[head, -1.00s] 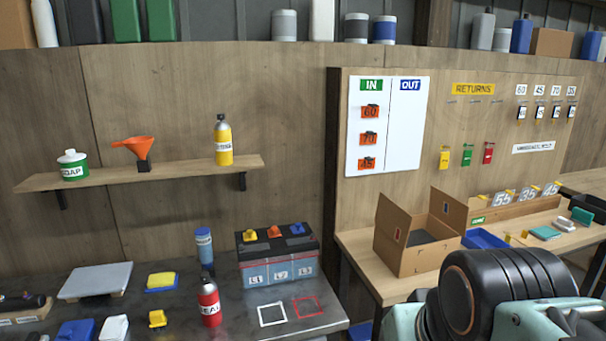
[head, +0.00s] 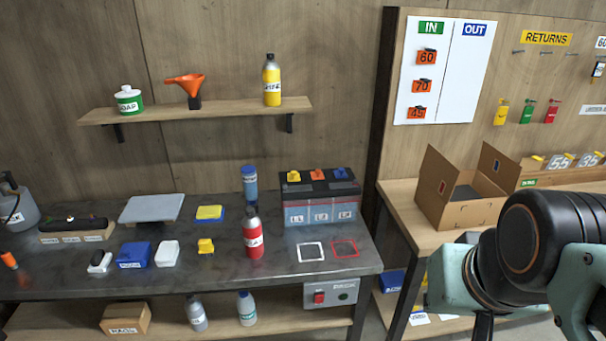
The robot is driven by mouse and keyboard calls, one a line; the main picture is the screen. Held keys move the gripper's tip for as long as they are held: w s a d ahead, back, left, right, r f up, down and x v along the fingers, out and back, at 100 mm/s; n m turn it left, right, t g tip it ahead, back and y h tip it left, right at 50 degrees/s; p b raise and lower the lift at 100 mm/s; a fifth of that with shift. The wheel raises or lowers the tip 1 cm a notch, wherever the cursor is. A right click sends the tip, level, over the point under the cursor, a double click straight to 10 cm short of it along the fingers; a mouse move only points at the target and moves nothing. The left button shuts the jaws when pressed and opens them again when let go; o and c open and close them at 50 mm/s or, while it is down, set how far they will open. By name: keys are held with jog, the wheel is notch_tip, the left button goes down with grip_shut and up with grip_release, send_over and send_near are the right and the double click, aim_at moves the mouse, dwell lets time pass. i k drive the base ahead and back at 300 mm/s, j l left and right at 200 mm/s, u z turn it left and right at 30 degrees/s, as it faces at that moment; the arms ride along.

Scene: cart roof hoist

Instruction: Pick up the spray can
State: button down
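Several can-like containers show in the head view, and I cannot tell for certain which is the spray can. A red can (head: 253,235) with a white label and dark narrow top stands upright on the dark metal bench. A blue can (head: 249,186) with a pale band stands upright behind it, left of the battery. A yellow can (head: 272,82) with a grey top and white label stands on the wall shelf. Part of my arm shows at the lower right. My gripper is not in view.
An open carton (head: 458,205) stands on the right table.

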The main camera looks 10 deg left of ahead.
aim_at(252, 229)
jog(key=i+l, duration=0.2)
jog(key=i, duration=0.15)
jog(key=i+l+u, duration=0.35)
jog(key=i+l, duration=0.25)
jog(key=u, duration=1.25)
